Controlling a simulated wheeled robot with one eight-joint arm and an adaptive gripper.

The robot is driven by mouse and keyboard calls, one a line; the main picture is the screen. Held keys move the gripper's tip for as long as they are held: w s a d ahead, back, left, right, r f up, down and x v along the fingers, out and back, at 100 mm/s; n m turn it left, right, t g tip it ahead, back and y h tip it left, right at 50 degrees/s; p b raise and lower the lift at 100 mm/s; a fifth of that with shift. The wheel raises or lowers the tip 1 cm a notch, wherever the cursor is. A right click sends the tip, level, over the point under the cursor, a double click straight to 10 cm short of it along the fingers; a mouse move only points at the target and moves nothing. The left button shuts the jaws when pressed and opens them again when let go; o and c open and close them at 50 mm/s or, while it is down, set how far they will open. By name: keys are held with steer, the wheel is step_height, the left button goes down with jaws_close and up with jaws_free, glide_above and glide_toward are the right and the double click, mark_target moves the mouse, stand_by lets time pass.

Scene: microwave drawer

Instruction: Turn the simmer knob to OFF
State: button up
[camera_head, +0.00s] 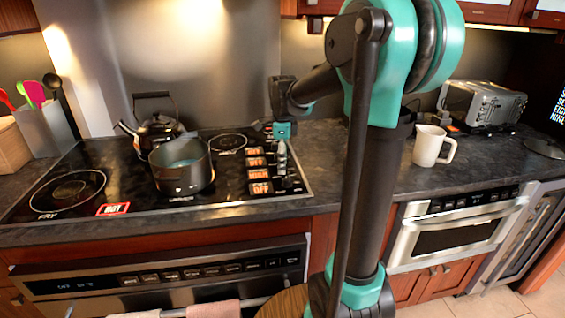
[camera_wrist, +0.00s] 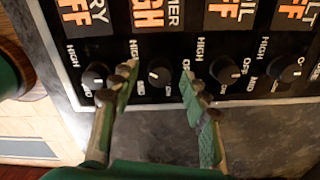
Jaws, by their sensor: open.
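The simmer knob (camera_wrist: 160,72) is a small black dial in a row of knobs in the wrist view. The orange display (camera_wrist: 149,14) above it is cut off, with "MER" and "GH" readable, which fits SIMMER HIGH. My gripper (camera_wrist: 158,84) is open. Its two fingers point at the panel, one at each side of the simmer knob, with gaps between them and it. How far the tips are from the panel is hard to tell. In the head view my gripper (camera_head: 282,146) is over the right edge of the black cooktop (camera_head: 130,175), by the displays; the knob is not clear there.
Nearby are the fry knob (camera_wrist: 95,75) and another knob (camera_wrist: 226,68), whose displays read OFF. A pot (camera_head: 182,172) and kettle (camera_head: 158,131) stand on the cooktop, with a red HOT light (camera_head: 113,209) in front. A white mug (camera_head: 430,147) and toaster (camera_head: 482,105) stand right.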

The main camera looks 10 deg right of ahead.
jaws_close()
stand_by(0.3)
